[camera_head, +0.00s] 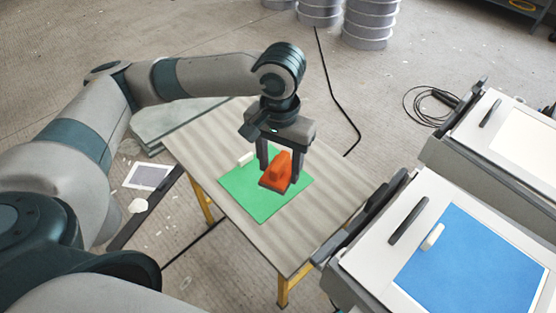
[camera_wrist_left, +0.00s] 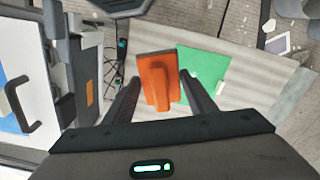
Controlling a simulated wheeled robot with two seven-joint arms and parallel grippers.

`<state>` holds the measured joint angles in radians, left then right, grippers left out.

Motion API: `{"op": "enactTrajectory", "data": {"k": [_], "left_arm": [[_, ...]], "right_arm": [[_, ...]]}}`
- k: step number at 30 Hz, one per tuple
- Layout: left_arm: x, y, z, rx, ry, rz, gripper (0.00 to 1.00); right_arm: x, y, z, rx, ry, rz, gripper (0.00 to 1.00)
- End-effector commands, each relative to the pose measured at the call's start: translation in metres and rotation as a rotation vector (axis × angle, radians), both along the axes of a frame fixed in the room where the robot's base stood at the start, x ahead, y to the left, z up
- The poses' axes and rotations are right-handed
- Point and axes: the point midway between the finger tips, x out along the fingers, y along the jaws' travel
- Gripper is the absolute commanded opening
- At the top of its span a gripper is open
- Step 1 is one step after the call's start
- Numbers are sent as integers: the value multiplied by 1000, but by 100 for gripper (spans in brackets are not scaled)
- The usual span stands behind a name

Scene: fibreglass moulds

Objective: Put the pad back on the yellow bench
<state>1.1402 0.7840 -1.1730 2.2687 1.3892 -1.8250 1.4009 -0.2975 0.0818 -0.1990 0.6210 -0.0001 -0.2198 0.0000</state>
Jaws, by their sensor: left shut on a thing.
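The orange pad (camera_head: 279,169), a flat block with a raised grip and a dark underside, is between the fingers of my left gripper (camera_head: 280,176). The gripper is shut on it. The pad also shows in the left wrist view (camera_wrist_left: 155,72), between the two dark fingers. The yellow bench (camera_head: 325,205) has a grey striped top and yellow legs. In the head view the pad appears over the green sheet on the bench; in the wrist view it appears beside that sheet, so it seems raised above the top. My right gripper is not in view.
The green sheet (camera_head: 262,207) has a small white block (camera_head: 245,159) at its edge. White-topped units stand at the right, one with a blue panel (camera_head: 470,270) and a dark handle (camera_head: 408,221). Metal drums (camera_head: 370,22) stand behind. The bench's near right part is bare.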

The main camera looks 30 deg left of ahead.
Motion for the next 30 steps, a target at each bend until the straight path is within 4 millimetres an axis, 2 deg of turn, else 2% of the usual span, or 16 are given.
{"op": "enactTrajectory", "data": {"k": [8, 17, 23, 30], "left_arm": [[0, 0, 0, 0, 0, 0, 30], [1, -2, -2, -2, 0, -29, 30], [9, -8, -14, -9, -2, -169, 30], [23, -23, -42, -20, -8, -501, 30]], "right_arm": [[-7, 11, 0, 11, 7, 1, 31], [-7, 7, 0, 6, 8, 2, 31], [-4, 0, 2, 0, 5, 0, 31], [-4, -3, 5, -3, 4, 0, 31]]}}
